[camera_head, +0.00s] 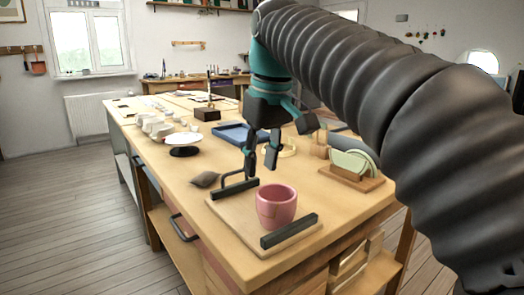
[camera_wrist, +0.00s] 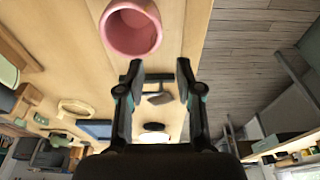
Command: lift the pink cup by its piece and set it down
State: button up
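The pink cup (camera_head: 277,207) stands upright on a wooden board (camera_head: 238,226) near the front of the workbench. It also shows at the top of the wrist view (camera_wrist: 131,28), open mouth toward the camera. No handle or separate piece can be made out on it. My gripper (camera_head: 260,168) hangs above and behind the cup in the head view, fingers apart, with nothing between them. In the wrist view its two fingertips (camera_wrist: 160,66) are spread, and the cup lies beyond them, clear of both fingers.
Bare bench lies left of the board.

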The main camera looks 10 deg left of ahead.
aim_at(260, 197)
jog(key=shift+f+b, duration=2.3)
jog(key=shift+f, duration=1.15)
grip_shut()
